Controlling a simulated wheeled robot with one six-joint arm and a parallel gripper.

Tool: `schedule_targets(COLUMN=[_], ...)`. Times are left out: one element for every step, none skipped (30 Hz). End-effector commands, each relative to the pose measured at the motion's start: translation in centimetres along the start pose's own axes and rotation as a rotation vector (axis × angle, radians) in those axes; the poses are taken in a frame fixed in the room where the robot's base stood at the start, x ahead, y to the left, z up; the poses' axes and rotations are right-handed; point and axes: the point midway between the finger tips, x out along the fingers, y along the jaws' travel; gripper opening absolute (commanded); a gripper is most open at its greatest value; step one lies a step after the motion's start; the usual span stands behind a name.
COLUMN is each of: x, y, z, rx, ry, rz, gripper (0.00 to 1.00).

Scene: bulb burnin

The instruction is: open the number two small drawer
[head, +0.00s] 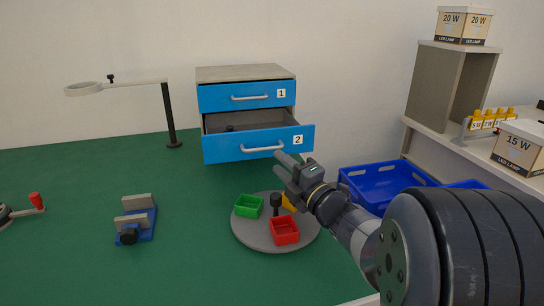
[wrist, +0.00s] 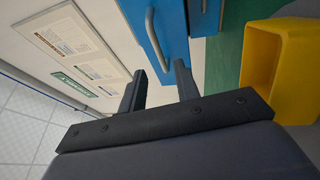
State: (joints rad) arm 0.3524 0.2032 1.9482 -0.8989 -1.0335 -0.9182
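The small cabinet has two blue drawers. Drawer number one (head: 247,95) at the top is shut. Drawer number two (head: 258,143) below it is pulled out, with its inside showing and a dark item in it. Its light grey handle (head: 262,148) is on the front. My gripper (head: 282,166) is just in front of and below the right part of drawer two's front, apart from the handle. In the wrist view my gripper (wrist: 160,88) has its two fingers spread with nothing between them, and a blue drawer front with a handle (wrist: 155,38) lies beyond the fingertips.
A grey round tray (head: 250,237) with green, red and yellow bins stands below my gripper. A yellow bin (wrist: 262,65) is close in the wrist view. A blue crate (head: 380,185), a lamp stand (head: 168,115) and a blue vise (head: 137,220) are around. The green mat's left is mostly clear.

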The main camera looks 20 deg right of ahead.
Motion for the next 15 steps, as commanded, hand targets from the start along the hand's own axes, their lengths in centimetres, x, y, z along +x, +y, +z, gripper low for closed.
schedule_targets(x=[-1.1, -1.7, -2.4, -3.0, -3.3, -3.8, -4.2, -4.4, -4.7, -4.9, -5.1, -5.2, -5.3, -5.3, -5.4], y=[0.1, 0.1, 0.1, 0.1, 0.1, 0.0, 0.0, 0.0, 0.0, 0.0, 0.0, 0.0, 0.0, 0.0, 0.0], z=[0.1, 0.2, 0.1, 0.1, 0.1, 0.1, 0.1, 0.1, 0.1, 0.1, 0.1, 0.0, 0.0, 0.0, 0.0], rx=[-0.001, -0.001, 0.000, 0.000, 0.000, 0.000, 0.000, 0.000, -0.001, -0.001, 0.000, 0.000, 0.000, 0.000, 0.000], ry=[-0.004, -0.005, -0.004, -0.004, -0.003, -0.003, -0.004, -0.002, -0.001, -0.001, -0.001, -0.001, -0.001, 0.000, 0.000], rz=[-0.001, -0.001, 0.000, -0.001, -0.001, -0.001, -0.001, -0.001, 0.000, 0.000, 0.000, -0.001, -0.001, 0.000, 0.000], gripper=[0.31, 0.31, 0.31, 0.31, 0.31, 0.31, 0.31, 0.31, 0.31, 0.31, 0.31, 0.31, 0.31, 0.31, 0.31])
